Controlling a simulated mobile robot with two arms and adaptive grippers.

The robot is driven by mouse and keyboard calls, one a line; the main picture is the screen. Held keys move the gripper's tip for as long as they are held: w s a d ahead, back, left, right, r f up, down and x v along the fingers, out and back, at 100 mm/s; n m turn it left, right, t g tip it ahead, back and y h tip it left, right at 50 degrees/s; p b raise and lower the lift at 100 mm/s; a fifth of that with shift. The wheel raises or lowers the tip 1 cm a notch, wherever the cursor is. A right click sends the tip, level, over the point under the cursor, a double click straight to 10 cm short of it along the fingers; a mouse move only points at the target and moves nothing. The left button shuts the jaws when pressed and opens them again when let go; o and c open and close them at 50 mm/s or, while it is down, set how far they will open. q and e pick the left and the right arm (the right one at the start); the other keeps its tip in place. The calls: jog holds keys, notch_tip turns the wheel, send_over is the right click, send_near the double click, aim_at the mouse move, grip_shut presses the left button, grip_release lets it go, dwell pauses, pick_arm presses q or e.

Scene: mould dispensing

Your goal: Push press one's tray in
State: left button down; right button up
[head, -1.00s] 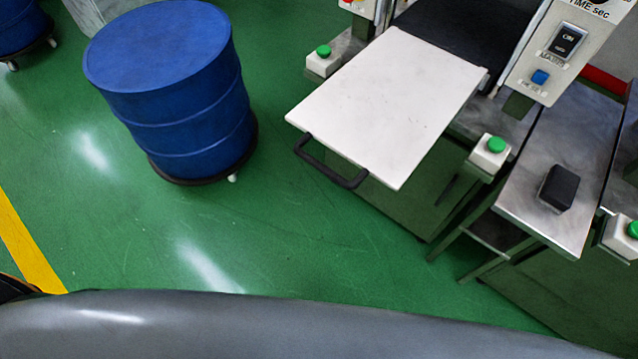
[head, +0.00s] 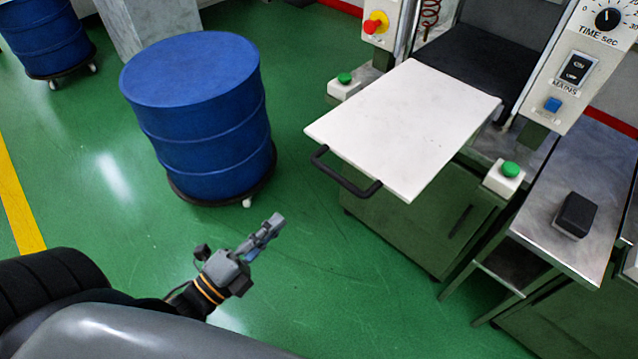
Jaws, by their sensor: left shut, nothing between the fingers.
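The press's white tray (head: 405,125) sticks out of the press (head: 500,48) toward me, over the floor. Its black handle (head: 343,176) is on the front edge. My left gripper (head: 274,224) is shut and empty. It is in front of the tray and left of the handle in the picture, apart from both. My right gripper is not in view.
A blue drum (head: 197,115) on a wheeled dolly stands left of the tray. A metal side table (head: 570,195) with a black block (head: 575,214) stands at the right. Green buttons (head: 510,169) flank the tray. Green floor (head: 330,270) is free in front.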

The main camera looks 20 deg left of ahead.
aim_at(326, 173)
pick_arm(q)
jog(key=p+x, duration=0.1)
jog(key=x, duration=0.9)
jog(key=shift+w+d+r+p, duration=0.15)
jog(key=shift+w+p, duration=0.1)
jog(key=shift+p, duration=0.15)
jog(key=shift+w+d, duration=0.2)
jog(key=shift+w, duration=0.45)
jog(key=shift+w, duration=0.1)
